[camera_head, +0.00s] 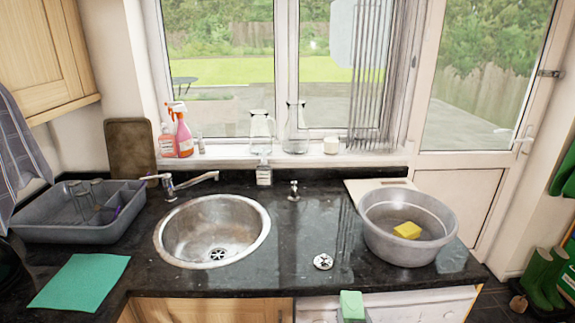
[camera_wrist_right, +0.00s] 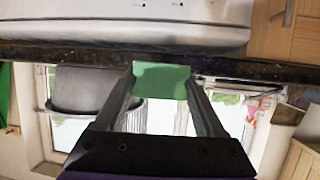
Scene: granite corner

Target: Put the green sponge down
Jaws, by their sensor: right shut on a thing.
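The green sponge (camera_head: 351,303) is at the bottom of the head view, in front of the counter's front edge. My right gripper (camera_wrist_right: 161,82) is shut on it; in the right wrist view the sponge (camera_wrist_right: 161,76) sits between the two fingers. Only a little of this gripper shows in the head view, below the sponge. The dark granite counter (camera_head: 290,265) lies beyond the sponge. My left gripper is not in view.
A round steel sink (camera_head: 168,240) is at centre left. A grey basin (camera_head: 385,240) with a yellow sponge (camera_head: 407,230) stands at right. A teal cloth (camera_head: 80,282) and a grey dish tray (camera_head: 60,232) lie at left. Counter between sink and basin is mostly clear, except a small metal drain (camera_head: 323,262).

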